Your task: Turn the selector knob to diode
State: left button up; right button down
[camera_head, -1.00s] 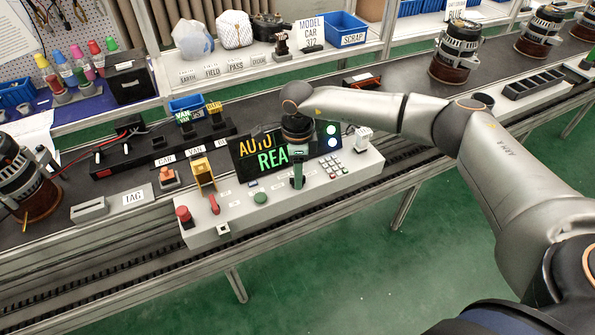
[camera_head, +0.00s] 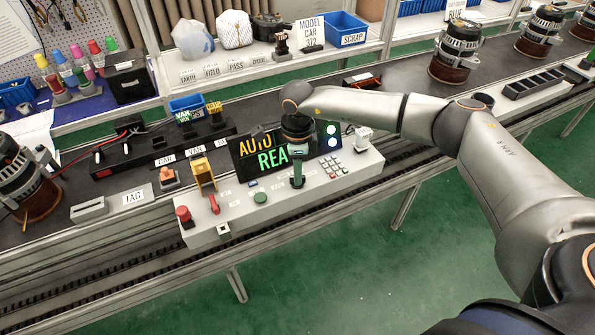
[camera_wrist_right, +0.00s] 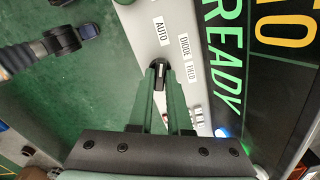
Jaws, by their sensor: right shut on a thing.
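My right gripper (camera_head: 298,184) reaches down onto the grey control box in front of the screen. In the right wrist view its green fingers (camera_wrist_right: 160,80) are shut on the dark selector knob (camera_wrist_right: 159,74), which shows a pale line. The fingers hide most of the knob. Printed labels stand beside it: AUTO (camera_wrist_right: 161,31), DIODE (camera_wrist_right: 184,47) and FIELD (camera_wrist_right: 191,72). I cannot tell for sure which label the pale line points at. The screen (camera_head: 262,150) shows AUTO and part of READY in the head view. My left gripper is not in view.
The control box (camera_head: 235,215) also carries a red button (camera_head: 184,214), a red lever (camera_head: 214,204), a green button (camera_head: 260,198) and a keypad (camera_head: 333,166). The screen stands close behind the gripper. Green floor lies in front of the line.

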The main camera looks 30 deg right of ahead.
jog(key=shift+m, duration=0.3)
jog(key=m, duration=0.3)
jog(key=shift+m, duration=0.3)
jog(key=shift+m+p, duration=0.4)
jog(key=shift+m, duration=1.8)
jog(key=c, duration=0.9)
grip_release()
jog(key=shift+o, duration=0.2)
jog(key=shift+r, duration=0.1)
notch_tip(320, 180, up, 12)
jog(key=shift+r+b, duration=0.2)
jog(key=shift+b, duration=0.15)
